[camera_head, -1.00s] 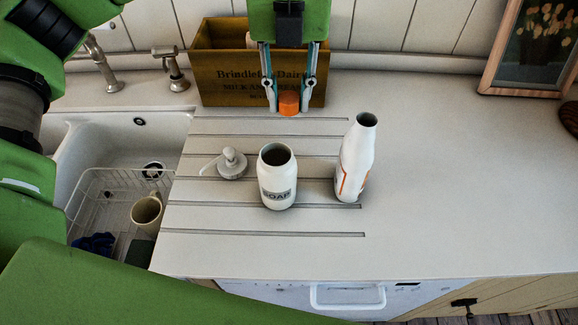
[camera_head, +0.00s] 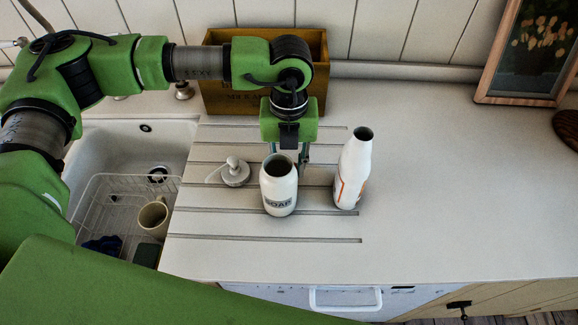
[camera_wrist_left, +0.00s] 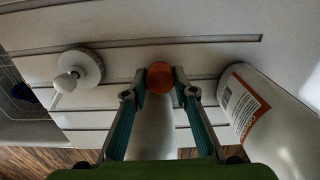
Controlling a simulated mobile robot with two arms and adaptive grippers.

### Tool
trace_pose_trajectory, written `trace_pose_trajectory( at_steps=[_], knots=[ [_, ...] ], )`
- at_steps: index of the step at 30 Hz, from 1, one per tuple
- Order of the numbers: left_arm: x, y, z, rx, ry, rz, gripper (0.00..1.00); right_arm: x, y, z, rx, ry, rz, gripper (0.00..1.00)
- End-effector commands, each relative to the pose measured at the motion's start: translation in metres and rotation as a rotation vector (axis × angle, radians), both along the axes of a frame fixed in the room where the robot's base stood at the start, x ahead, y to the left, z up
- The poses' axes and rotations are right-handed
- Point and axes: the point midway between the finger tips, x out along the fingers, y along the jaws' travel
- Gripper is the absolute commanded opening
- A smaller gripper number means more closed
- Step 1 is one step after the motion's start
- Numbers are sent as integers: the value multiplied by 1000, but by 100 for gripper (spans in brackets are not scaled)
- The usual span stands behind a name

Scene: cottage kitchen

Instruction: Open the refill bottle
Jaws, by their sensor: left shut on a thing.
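The refill bottle (camera_head: 352,180) is tall and white with an orange stripe. It stands upright on the counter, its neck open and dark inside. In the left wrist view its label side (camera_wrist_left: 245,105) shows at the right. My left gripper (camera_head: 301,160) points down just behind the soap jar (camera_head: 279,188), left of the refill bottle. In the left wrist view the gripper (camera_wrist_left: 160,80) is shut on the orange cap (camera_wrist_left: 160,75). The cap is apart from the bottle, and cannot be made out in the head view. My right gripper is not in view.
The white pump top (camera_head: 235,172) lies left of the open soap jar. A wooden crate (camera_head: 222,92) stands behind, against the wall. The sink (camera_head: 110,150) with a wire rack and mug is at the left.

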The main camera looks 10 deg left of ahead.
Motion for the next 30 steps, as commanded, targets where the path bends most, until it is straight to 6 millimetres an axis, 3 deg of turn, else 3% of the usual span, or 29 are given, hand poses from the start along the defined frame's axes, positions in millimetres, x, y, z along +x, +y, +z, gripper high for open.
trace_pose_trajectory(
  at_steps=[4, 16, 17, 18, 30],
  knots=[
    [-1, 0, -18, 1, 1, -1, 0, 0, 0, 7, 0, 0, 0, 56],
    [0, 0, -25, 0, 0, 0, 0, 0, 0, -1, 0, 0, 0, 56],
    [0, 0, -23, 0, 0, 0, 33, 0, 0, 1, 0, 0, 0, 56],
    [0, 0, -23, 0, 0, 0, 42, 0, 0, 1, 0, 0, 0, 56],
    [0, 0, -19, 0, 0, 0, 42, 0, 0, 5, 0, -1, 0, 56]
  ],
)
